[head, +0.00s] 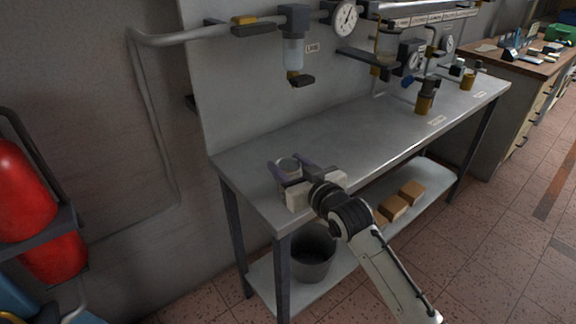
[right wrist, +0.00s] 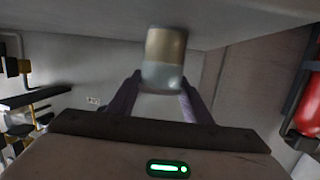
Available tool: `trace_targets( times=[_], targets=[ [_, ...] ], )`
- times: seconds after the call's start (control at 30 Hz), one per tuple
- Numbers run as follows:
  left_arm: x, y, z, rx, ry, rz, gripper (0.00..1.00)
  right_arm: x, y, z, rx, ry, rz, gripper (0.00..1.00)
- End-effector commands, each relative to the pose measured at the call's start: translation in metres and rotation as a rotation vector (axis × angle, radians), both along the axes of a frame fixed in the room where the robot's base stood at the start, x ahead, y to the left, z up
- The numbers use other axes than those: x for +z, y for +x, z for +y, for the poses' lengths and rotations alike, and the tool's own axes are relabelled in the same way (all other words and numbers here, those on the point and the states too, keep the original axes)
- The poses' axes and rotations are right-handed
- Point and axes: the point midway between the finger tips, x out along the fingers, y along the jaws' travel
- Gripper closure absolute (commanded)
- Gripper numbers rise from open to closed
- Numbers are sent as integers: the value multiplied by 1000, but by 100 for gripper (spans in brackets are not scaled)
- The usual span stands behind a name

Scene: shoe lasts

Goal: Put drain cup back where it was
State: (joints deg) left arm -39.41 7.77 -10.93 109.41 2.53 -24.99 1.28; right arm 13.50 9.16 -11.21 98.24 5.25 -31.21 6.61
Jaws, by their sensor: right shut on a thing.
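The drain cup (head: 289,166) is a small grey, round cup at the left end of the metal bench (head: 350,145). My right gripper (head: 290,170) comes in from the front, with its two purple fingers on either side of the cup, shut on it. The right wrist view looks upside down; there the cup (right wrist: 165,58) sits between the fingertips (right wrist: 163,88), its base close to or touching the bench top (right wrist: 225,12). I cannot tell which. My left gripper is not in view.
A clear filter bowl with a valve (head: 293,52) hangs on the back panel above the bench. A brass fitting (head: 425,98) stands further right. A bucket (head: 313,255) and brown blocks (head: 394,208) are on the lower shelf. The bench middle is clear.

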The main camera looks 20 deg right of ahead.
Motion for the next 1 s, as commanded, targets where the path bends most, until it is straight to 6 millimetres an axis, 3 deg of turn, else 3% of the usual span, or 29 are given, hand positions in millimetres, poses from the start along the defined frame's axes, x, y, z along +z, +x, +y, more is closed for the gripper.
trace_targets(
  times=[0.23, 0.27, 0.37, 0.73, 1.0],
  targets=[
    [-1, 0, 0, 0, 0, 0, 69, -2, 0, 0, 0, 1, -1, 83],
    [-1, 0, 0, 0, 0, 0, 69, -3, 0, 0, 0, 1, 0, 51],
    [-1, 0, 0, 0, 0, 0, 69, -2, 0, 0, 0, 1, 0, 36],
    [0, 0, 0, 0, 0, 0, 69, 2, -2, 0, 0, 1, -1, 36],
    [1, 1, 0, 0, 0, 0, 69, 9, -45, -7, 0, 1, 1, 36]
  ],
)
